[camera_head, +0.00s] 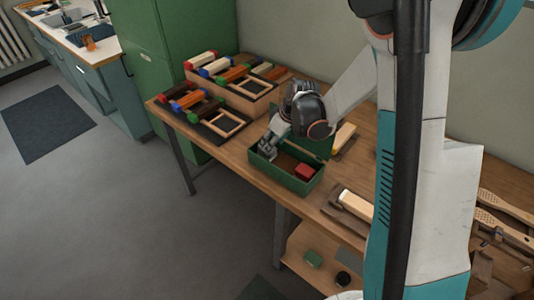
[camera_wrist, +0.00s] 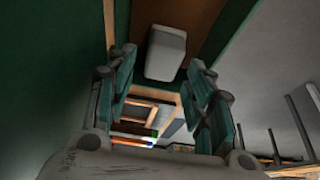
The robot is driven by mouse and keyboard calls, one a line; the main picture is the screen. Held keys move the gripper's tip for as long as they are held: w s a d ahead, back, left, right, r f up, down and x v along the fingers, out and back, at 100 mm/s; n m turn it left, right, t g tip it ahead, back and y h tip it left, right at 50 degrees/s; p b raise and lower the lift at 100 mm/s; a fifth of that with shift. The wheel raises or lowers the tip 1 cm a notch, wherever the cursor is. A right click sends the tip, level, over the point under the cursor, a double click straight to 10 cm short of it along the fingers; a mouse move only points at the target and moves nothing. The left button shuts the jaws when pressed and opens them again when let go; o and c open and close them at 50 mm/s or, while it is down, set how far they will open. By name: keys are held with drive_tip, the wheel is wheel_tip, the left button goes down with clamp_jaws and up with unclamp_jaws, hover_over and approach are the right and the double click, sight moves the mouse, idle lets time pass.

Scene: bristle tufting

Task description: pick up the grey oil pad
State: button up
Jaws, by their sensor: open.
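The grey oil pad (camera_wrist: 166,52) is a pale grey block with rounded edges in the wrist view, lying on a brown surface inside the green box. The open green box (camera_head: 287,180) stands on the workbench in the head view. My gripper (camera_head: 265,152) points down into the left part of this box. In the wrist view my gripper (camera_wrist: 161,60) is open, with one finger on each side of the pad's near end and nothing clasped. Whether the fingers touch the pad cannot be told. In the head view the pad is not distinguishable behind my gripper.
A red block (camera_head: 304,171) lies in the box's right part. The box walls rise close around my gripper. Trays with coloured-ended brushes and wooden frames (camera_head: 230,122) stand to the left on the workbench (camera_head: 240,155). A pale block (camera_head: 356,204) lies right of the box.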

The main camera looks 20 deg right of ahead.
sight(274, 154)
drive_tip(key=shift+a+b+x, duration=0.2)
drive_tip(key=shift+b+x, duration=1.15)
drive_tip(key=shift+x, duration=1.35)
drive_tip(key=shift+r, duration=0.15)
drive_tip(key=c, duration=0.8)
